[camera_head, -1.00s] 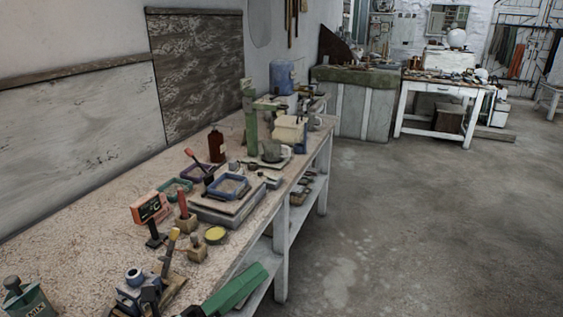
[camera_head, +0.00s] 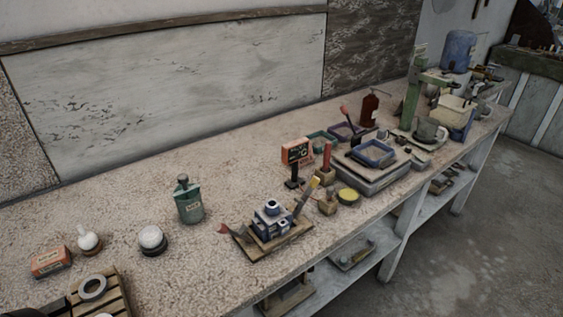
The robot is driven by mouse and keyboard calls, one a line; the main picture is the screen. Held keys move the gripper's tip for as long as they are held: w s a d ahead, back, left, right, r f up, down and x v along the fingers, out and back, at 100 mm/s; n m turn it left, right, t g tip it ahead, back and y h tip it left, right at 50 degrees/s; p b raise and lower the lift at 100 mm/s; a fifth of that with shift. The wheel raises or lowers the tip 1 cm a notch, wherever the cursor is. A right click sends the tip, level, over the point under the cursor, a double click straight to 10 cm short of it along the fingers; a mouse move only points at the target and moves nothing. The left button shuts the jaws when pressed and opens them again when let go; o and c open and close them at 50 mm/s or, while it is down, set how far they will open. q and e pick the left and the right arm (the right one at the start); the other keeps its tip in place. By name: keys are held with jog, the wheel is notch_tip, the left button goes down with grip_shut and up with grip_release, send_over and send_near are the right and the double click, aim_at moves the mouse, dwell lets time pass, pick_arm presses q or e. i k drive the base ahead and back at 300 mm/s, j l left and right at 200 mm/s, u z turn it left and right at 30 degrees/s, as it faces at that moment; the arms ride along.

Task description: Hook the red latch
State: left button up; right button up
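No part is plainly recognisable as the red latch. A small blue-grey device (camera_head: 271,221) on a wooden base stands near the front edge of the bench (camera_head: 130,200), with a reddish piece (camera_head: 228,231) sticking out at its left and a yellow-tipped lever (camera_head: 308,195) at its right. A red upright handle (camera_head: 326,157) stands in a small wooden block behind it. Another red-tipped handle (camera_head: 345,113) leans farther back.
A green bottle (camera_head: 190,203), two white spheres (camera_head: 151,237) (camera_head: 88,240), an orange box (camera_head: 51,262) and a slatted wooden piece (camera_head: 105,298) stand at the left. A blue tray (camera_head: 374,153) and green stand (camera_head: 411,100) are right. The bench's left middle is clear.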

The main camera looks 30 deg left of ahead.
aim_at(219, 227)
jog(key=u, duration=1.2)
